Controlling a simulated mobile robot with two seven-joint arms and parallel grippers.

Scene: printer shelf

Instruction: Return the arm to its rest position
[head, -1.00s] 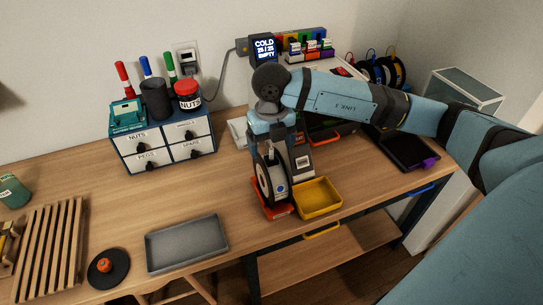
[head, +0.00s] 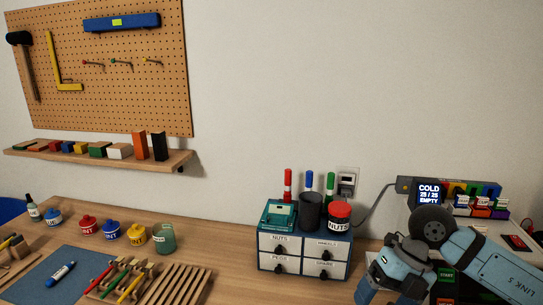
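My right arm (head: 474,258) reaches in from the lower right corner of the head view. Its wrist is bent downward in front of the printer area, and its gripper is cut off by the bottom edge. My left arm and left gripper are not in the picture. The display (head: 429,193) behind the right arm reads COLD, 25 / 25, EMPTY. The arm hides much of the printer below it, though a green START label (head: 446,275) shows.
The small drawer cabinet (head: 303,257) stands left of my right wrist, with a red NUTS jar (head: 339,216) and pens on top. Paint pots, a slatted rack (head: 177,283) and a blue mat (head: 52,277) lie left. A pegboard (head: 110,70) and shelf (head: 100,163) are on the wall.

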